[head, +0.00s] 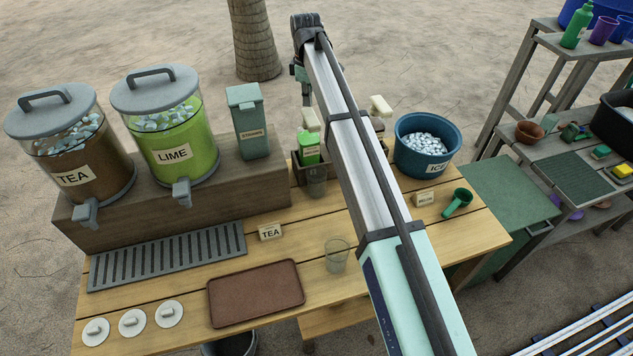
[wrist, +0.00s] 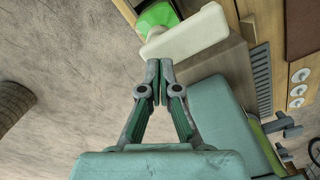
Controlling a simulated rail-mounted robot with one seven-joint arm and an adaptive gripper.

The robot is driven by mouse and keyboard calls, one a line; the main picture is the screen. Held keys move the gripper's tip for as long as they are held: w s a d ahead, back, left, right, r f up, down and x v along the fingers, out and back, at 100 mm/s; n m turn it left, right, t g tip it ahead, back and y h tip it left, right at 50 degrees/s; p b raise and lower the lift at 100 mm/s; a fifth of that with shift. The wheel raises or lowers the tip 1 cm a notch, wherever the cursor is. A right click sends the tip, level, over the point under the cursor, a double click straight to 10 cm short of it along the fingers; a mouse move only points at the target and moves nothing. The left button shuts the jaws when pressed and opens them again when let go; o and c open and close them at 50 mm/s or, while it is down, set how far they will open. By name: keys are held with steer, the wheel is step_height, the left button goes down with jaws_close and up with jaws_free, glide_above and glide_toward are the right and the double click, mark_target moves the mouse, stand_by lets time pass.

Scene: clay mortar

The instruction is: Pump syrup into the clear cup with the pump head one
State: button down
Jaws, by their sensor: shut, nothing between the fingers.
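A green syrup bottle (head: 309,147) with a cream pump head (head: 310,119) stands in a dark holder behind the table's middle. In the wrist view the pump head (wrist: 188,35) lies just beyond my gripper (wrist: 159,68), above the green bottle (wrist: 157,15). My gripper is shut and empty, its fingertips close to the pump head; I cannot tell whether they touch. One clear cup (head: 317,184) stands in front of the green bottle. Another clear cup (head: 338,256) stands nearer, right of the brown tray.
Tea (head: 100,160) and lime (head: 175,135) dispensers stand on a wooden riser at left, beside the teal stirrer box (head: 252,135). A blue ice bucket (head: 410,155) and green scoop (head: 456,203) are at right. The brown tray (head: 256,300) lies in front.

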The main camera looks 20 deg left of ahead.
mark_target(308, 111)
steer(key=shift+f, duration=0.25)
steer(key=shift+f+b, duration=0.5)
steer(key=shift+f, duration=1.25)
steer(key=shift+r, duration=0.2)
steer(key=shift+r+p, duration=1.05)
steer(key=shift+r, duration=0.75)
step_height(308, 111, up, 6)
steer(key=p, duration=0.3)
